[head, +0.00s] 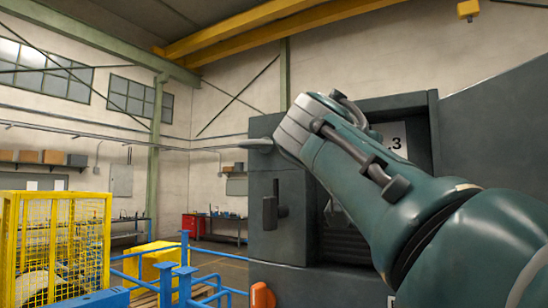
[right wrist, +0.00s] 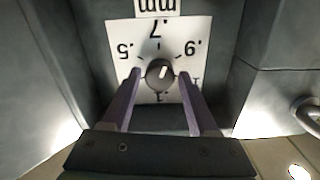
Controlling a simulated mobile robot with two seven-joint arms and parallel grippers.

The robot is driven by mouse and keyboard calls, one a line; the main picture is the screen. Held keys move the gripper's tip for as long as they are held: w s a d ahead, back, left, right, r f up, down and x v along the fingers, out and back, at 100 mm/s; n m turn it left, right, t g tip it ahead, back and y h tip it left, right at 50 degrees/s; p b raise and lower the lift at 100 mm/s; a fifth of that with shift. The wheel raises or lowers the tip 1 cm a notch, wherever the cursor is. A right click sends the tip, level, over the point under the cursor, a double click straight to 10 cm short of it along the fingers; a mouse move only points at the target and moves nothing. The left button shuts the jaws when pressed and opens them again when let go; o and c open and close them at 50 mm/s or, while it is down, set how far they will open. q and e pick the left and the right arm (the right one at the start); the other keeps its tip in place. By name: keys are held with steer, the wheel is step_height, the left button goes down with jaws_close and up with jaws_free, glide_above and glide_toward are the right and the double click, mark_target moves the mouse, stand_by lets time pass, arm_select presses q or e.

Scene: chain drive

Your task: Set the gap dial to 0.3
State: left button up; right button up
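The gap dial's white plate (right wrist: 118,32) shows upside down in the right wrist view, with .5, .7 and .9 readable around a dark round knob (right wrist: 158,75). A light mark on the knob slants upward in the picture, toward the .7 to .9 side; its exact reading is unclear. A ".3" on the plate (head: 398,142) shows in the head view. My right gripper (right wrist: 160,74) has its two purple fingers apart, one on each side of the knob, with small gaps visible. In the head view my right arm hides that gripper and the knob. My left gripper is out of view.
The dial sits in a recess of a dark grey machine cabinet (head: 276,166), whose walls stand close on both sides. A black handle (head: 270,206) is on its front. Blue railings (head: 184,270) and a yellow mesh cage (head: 62,240) stand at the left.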

jaws_close()
steer(key=shift+f, duration=0.1)
stand_by(0.4)
steer(key=shift+w+f+n+p, duration=0.1)
steer(key=shift+n+p, duration=0.4)
steer(key=shift+n, duration=6.6)
steer(key=shift+f+n+p, duration=0.1)
steer(key=shift+n+p, duration=0.4)
steer(key=shift+n, duration=6.6)
